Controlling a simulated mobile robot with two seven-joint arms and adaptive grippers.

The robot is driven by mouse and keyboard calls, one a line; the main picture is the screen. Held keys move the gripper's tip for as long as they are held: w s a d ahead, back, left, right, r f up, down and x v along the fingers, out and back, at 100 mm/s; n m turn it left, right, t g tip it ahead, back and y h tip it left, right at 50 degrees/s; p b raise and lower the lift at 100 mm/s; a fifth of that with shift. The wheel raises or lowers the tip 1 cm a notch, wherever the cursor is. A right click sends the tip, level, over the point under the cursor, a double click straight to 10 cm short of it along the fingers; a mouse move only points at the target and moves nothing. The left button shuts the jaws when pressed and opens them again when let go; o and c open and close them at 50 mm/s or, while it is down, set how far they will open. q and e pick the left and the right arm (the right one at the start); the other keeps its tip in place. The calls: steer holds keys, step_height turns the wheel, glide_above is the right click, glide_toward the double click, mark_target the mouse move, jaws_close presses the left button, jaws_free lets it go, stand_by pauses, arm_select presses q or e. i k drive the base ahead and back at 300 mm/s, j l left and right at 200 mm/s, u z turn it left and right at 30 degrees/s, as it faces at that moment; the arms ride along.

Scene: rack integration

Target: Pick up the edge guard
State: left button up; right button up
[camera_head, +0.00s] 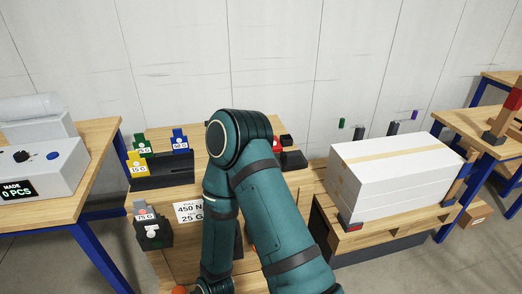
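I cannot tell for certain which thing is the edge guard. A brown upright piece (458,181) stands against the right end of the large white box (395,172), on the wooden pallet (385,235). One of my teal arms fills the middle of the view, bent at the elbow, and hides part of the bench behind it. Neither gripper shows clearly, so nothing can be seen held.
A wooden bench (200,147) carries a dark rack (165,176) with yellow, green and blue tags. A grey machine (38,170) sits on the left table (100,140). Another table (463,121) stands at right. Dark posts (392,128) rise behind the box.

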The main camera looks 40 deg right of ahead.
mark_target(291, 163)
steer(key=z, duration=1.75)
steer(key=i+j+z, duration=0.1)
steer(key=j+z, duration=0.35)
steer(key=i+j+z, duration=0.1)
steer(key=j+z, duration=0.55)
steer(key=z, duration=0.2)
